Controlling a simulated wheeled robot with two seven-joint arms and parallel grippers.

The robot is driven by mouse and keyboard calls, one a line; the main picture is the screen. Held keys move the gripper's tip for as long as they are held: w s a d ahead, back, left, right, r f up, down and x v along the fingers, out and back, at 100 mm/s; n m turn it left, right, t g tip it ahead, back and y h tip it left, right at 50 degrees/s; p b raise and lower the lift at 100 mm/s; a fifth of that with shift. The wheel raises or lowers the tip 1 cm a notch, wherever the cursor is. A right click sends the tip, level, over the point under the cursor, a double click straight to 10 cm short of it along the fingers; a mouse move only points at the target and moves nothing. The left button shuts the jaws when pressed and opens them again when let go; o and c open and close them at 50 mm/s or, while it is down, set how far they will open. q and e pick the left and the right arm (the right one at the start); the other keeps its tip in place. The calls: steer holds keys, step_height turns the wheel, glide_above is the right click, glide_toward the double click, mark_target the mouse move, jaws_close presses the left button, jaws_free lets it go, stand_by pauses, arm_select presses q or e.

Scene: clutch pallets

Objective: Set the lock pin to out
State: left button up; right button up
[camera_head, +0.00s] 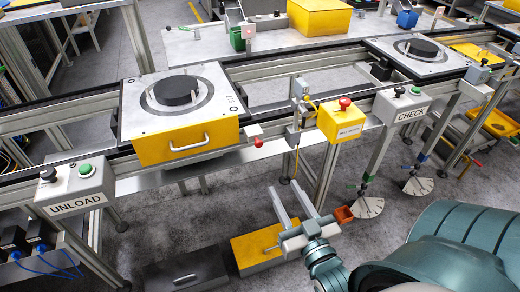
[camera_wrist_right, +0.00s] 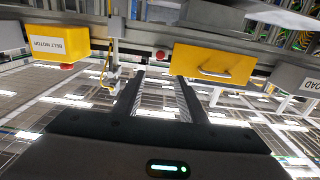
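A red ball knob (camera_head: 258,143), which looks like the lock pin's handle, sticks out of a small light block (camera_head: 253,130) on the conveyor's front rail. It is just right of the yellow pallet box (camera_head: 188,141). The knob also shows in the right wrist view (camera_wrist_right: 160,55). The pin's shaft is too small to tell how far it is out. My right gripper (camera_head: 282,186) is open and empty, in front of and below the rail, apart from the knob. In the right wrist view its fingers (camera_wrist_right: 159,80) point toward the knob. My left gripper is not in view.
A yellow belt motor box (camera_head: 340,121) with a red button and a sensor post (camera_head: 298,105) with a cable stand right of the knob. The UNLOAD box (camera_head: 75,187) is at left, the CHECK box (camera_head: 401,104) at right. Yellow (camera_head: 256,249) and dark (camera_head: 187,275) boxes lie below.

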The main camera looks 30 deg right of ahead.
steer(key=shift+w, duration=0.1)
steer(key=p, duration=0.1)
glide_toward(260, 145)
steer(key=p+x, duration=0.2)
steer(key=x, duration=0.5)
steer(key=shift+w+r, duration=0.1)
steer(key=shift+w, duration=0.05)
steer(key=shift+w+d, duration=0.1)
steer(key=shift+w, duration=0.4)
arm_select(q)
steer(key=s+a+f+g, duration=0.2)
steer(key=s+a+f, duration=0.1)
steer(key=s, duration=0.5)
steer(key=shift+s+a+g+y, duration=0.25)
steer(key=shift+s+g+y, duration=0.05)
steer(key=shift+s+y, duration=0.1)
arm_select(e)
steer(key=shift+w, duration=0.15)
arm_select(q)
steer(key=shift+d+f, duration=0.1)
